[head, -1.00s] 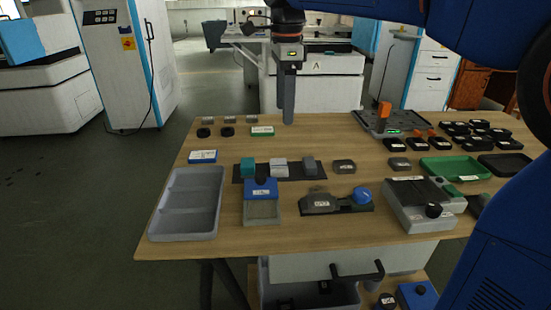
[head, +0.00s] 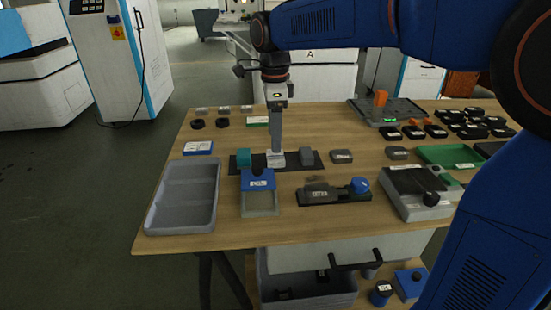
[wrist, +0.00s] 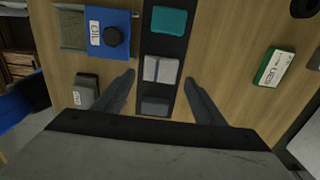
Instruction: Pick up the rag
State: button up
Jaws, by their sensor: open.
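A dark mat (head: 319,165) lies on the workbench with three small items in a row. They are a teal block-like piece (head: 244,158), a pale grey-white folded piece that looks like the rag (head: 277,163), and a darker grey piece (head: 306,155). In the wrist view the rag (wrist: 161,70) is pale with a light stripe, between the teal piece (wrist: 168,20) and the grey piece (wrist: 155,107). My gripper (head: 277,150) is open and points down over the rag, hiding part of it in the head view. In the wrist view its fingers (wrist: 161,80) stand either side of the mat, holding nothing.
A blue-topped box labelled OIL (wrist: 108,32) stands beside the mat. A grey tray (head: 160,222) is at the bench's left, a dark tool holder with a blue knob (head: 359,186) to the right. A green-white box (wrist: 272,67) lies behind the mat.

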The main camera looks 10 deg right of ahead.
jog(key=shift+w+d+f, duration=0.1)
jog(key=shift+d+f, duration=0.05)
jog(key=shift+f, duration=2.6)
jog(key=c, duration=0.8)
jog(key=shift+r, duration=0.15)
notch_tip(320, 180, up, 10)
jog(key=shift+f, duration=0.1)
jog(key=shift+o, duration=1.2)
jog(key=shift+c, duration=0.8)
